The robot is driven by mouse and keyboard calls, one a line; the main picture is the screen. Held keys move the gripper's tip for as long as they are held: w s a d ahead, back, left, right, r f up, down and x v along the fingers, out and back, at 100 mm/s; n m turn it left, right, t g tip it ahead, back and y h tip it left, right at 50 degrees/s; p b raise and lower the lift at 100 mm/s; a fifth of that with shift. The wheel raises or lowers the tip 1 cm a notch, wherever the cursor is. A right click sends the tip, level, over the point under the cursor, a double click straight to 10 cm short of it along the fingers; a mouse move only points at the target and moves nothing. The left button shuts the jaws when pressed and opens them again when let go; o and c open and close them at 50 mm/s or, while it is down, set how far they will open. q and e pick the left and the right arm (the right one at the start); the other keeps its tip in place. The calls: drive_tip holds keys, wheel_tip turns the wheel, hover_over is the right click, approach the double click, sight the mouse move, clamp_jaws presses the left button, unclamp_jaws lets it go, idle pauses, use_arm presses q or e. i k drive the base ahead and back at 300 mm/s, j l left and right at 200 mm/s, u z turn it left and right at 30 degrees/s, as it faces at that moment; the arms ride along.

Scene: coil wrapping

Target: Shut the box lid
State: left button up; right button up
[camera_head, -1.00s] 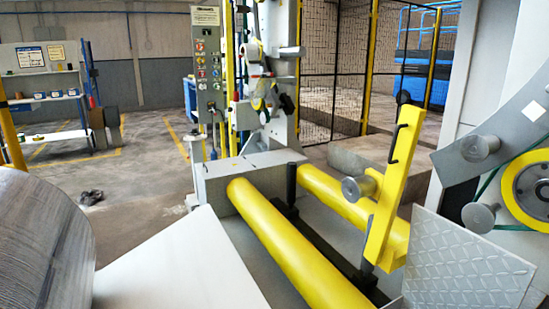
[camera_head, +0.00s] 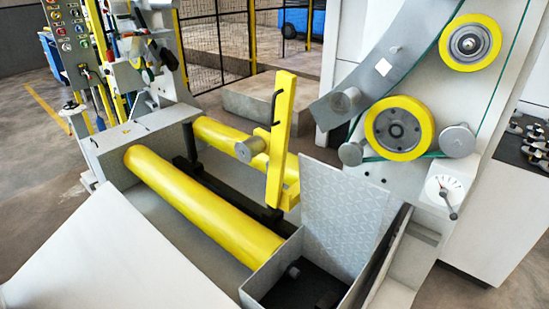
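A grey metal box (camera_head: 267,284) stands at the bottom of the view, right of the middle, beside the near yellow roller. Its lid (camera_head: 343,212), a grey plate with a raised tread pattern, stands up open at the back of the box. The inside of the box is dark, with a small grey item (camera_head: 294,271) in it. The front of the box is cut off by the bottom edge. Neither of my grippers is in view.
Two yellow rollers (camera_head: 195,205) lie left of the box. A yellow upright arm (camera_head: 280,140) rises behind it. A machine panel with yellow wheels (camera_head: 400,128) stands to the right. A white sloped plate (camera_head: 115,260) fills the lower left.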

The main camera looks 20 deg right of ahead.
sight(348, 210)
drive_tip(key=k, duration=1)
drive_tip(key=u, duration=0.45)
drive_tip(key=k+u, duration=0.15)
drive_tip(key=u, duration=0.3)
drive_tip(key=k+u, duration=0.1)
drive_tip(key=u, duration=0.35)
drive_tip(key=k+l, duration=0.15)
drive_tip(key=l, duration=0.55)
drive_tip(key=k+l, duration=0.1)
drive_tip(key=l, duration=0.6)
drive_tip(key=k+l, duration=0.15)
drive_tip(key=l, duration=0.5)
drive_tip(key=k+l, duration=0.1)
drive_tip(key=l, duration=0.6)
drive_tip(key=k+l, duration=0.15)
drive_tip(key=l, duration=0.55)
drive_tip(key=k+l+u, duration=0.1)
drive_tip(key=l, duration=0.6)
drive_tip(key=k+l, duration=0.2)
drive_tip(key=l, duration=0.45)
drive_tip(key=k+l, duration=0.15)
drive_tip(key=l, duration=0.55)
